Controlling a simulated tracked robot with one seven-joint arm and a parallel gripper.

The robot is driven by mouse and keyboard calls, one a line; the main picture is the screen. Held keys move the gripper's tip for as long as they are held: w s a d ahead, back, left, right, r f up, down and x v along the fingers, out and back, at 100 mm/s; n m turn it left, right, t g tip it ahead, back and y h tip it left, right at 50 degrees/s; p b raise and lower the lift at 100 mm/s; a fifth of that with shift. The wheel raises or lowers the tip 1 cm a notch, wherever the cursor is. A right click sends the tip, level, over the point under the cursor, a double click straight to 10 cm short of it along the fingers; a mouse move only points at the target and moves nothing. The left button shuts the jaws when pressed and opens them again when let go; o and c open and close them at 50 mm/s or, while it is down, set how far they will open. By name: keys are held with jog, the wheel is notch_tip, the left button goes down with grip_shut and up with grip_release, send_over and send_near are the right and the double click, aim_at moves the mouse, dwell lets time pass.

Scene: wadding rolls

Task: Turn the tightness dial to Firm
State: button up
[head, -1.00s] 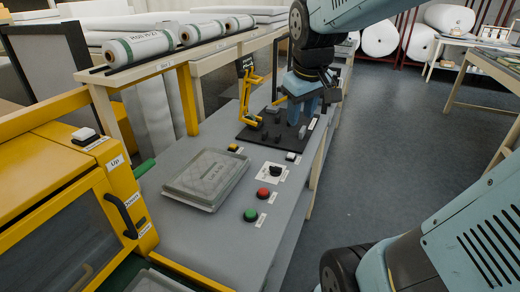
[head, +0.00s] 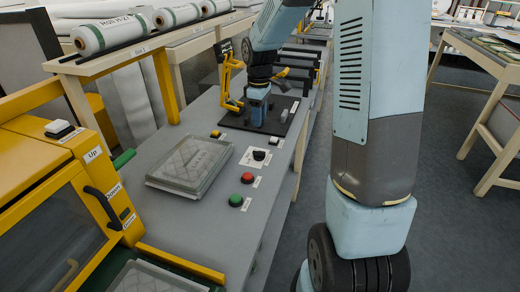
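I cannot tell whether the tips touch the mat.
Red (head: 247,178) and green (head: 236,200) buttons are nearer than the dial. A lidded grey tray (head: 190,166) lies left of it. A yellow stand (head: 230,82) rises beside my gripper. A yellow machine (head: 45,185) stands at left. My arm crosses the right side.

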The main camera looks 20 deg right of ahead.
aim_at(259, 152)
notch_tip(259, 152, down, 14)
dwell(0.6)
jog(key=shift+c, duration=0.2)
grip_shut()
